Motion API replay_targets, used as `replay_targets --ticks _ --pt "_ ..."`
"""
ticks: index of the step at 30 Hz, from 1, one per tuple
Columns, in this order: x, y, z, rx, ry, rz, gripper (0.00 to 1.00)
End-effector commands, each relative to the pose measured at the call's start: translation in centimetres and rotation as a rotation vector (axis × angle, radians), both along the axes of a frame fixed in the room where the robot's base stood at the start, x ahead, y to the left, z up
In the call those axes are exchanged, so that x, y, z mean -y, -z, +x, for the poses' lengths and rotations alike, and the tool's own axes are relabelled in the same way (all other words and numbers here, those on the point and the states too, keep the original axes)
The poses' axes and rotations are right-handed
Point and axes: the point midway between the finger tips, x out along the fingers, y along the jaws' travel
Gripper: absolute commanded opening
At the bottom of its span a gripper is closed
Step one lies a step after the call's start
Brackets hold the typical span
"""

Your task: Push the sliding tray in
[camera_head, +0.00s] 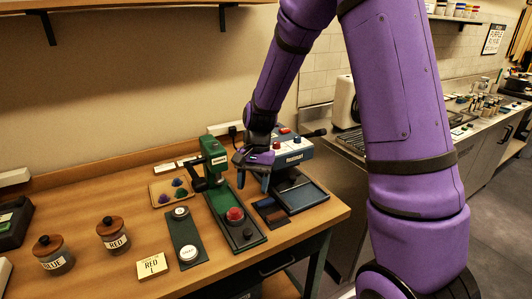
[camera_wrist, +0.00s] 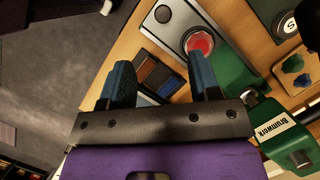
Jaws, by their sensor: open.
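A blue machine (camera_head: 292,150) with a white label and red and blue knobs on top stands near the table's right end. A flat blue tray (camera_head: 303,196) with a raised rim sticks out from its front, toward the table's front edge. My gripper (camera_head: 253,172) is open and empty, above the table between the blue machine and a green press (camera_head: 214,160). Its fingers point down, left of the tray and apart from it.
The green press has a long green base with a red dome (camera_head: 235,215) just left of my gripper. A small swatch board (camera_head: 269,211) lies between that base and the tray. Two lidded jars (camera_head: 113,237) and a dark panel with white buttons (camera_head: 181,225) stand farther left.

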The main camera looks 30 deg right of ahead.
Motion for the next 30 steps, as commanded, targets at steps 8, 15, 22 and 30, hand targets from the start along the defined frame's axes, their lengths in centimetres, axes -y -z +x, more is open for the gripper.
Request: replay_targets --ticks 8,15,22,30 --pt "0.3 -4.1 -1.3 0.087 -0.075 -0.017 0.57" --pt "0.5 -7.2 -2.6 0.158 -0.137 -0.035 0.57" --pt "0.7 -9.8 -4.1 0.221 -0.194 -0.054 0.57" --pt "0.9 -11.5 -5.2 0.262 -0.233 -0.067 0.57"
